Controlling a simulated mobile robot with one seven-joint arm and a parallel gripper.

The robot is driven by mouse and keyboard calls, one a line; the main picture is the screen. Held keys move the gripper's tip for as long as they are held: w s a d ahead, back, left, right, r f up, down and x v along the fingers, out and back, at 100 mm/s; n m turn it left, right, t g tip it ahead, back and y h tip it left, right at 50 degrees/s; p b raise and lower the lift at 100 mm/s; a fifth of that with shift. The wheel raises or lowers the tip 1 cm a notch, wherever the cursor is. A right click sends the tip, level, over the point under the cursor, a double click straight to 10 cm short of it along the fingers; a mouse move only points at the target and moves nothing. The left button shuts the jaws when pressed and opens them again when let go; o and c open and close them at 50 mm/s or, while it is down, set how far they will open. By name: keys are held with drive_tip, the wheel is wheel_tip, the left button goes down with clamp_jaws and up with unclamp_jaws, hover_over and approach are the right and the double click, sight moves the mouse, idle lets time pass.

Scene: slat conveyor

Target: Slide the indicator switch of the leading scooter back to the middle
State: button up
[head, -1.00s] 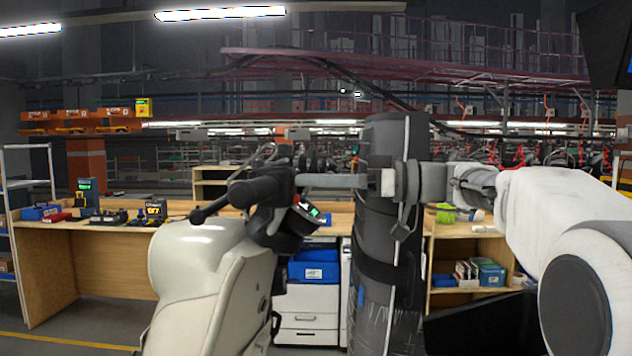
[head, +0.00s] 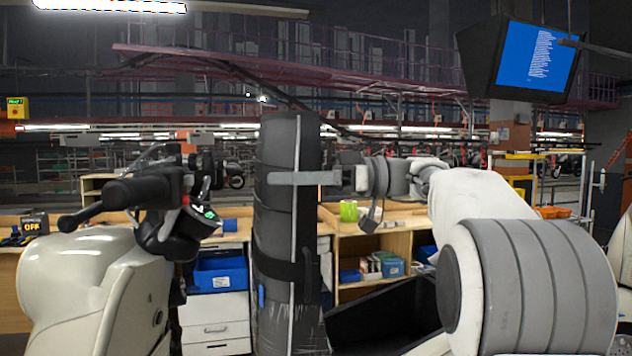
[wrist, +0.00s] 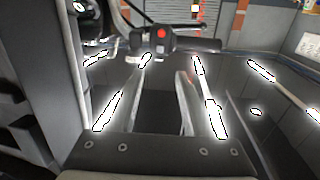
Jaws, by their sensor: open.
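The cream scooter (head: 90,270) stands at the left of the head view. Its handlebar has a black grip (head: 135,190) and a dark switch housing (head: 178,235) with a small red part and a green-lit face. The wrist view shows a grip and a switch block (wrist: 160,38) with a red button, just beyond the fingertips. The indicator slider is too small to make out, so its position cannot be told. My gripper (head: 272,178) reaches left toward the handlebar with a clear gap in the head view. In the wrist view its fingers (wrist: 171,64) are apart, with nothing held between them.
A dark strapped upright column (head: 285,230) stands behind my fingers in the head view. Wooden benches with a blue bin (head: 220,272) and white drawers (head: 215,322) lie behind. A blue-screened monitor (head: 535,60) hangs at upper right.

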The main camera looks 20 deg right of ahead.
drive_tip(key=d, duration=0.5)
drive_tip(key=shift+s, duration=0.4)
drive_tip(key=shift+a, duration=0.1)
